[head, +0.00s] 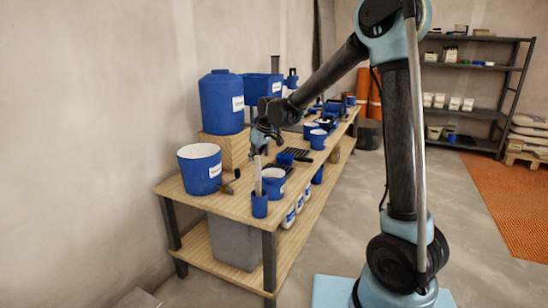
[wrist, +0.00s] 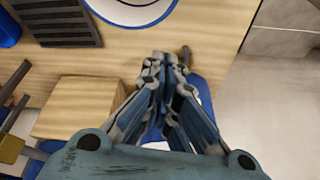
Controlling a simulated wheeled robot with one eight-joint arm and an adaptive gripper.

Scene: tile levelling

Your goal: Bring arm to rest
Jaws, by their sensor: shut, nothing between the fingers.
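My arm reaches from its base at right over the wooden workbench (head: 225,208). My gripper (head: 262,147) points down above the front half of the bench in the head view. In the wrist view my gripper (wrist: 166,60) has its fingers drawn together, with nothing seen held between them. The bench top (wrist: 225,30) shows below it. A blue object is partly hidden behind the fingers there, and I cannot tell what it is.
On the bench stand a white-topped blue bucket (head: 200,170), a large blue container (head: 222,102) on a wooden block, and a small blue cup (head: 259,205) with an upright pale stick. Shelves (head: 470,65) stand at the back right. The floor right of the bench is mostly clear.

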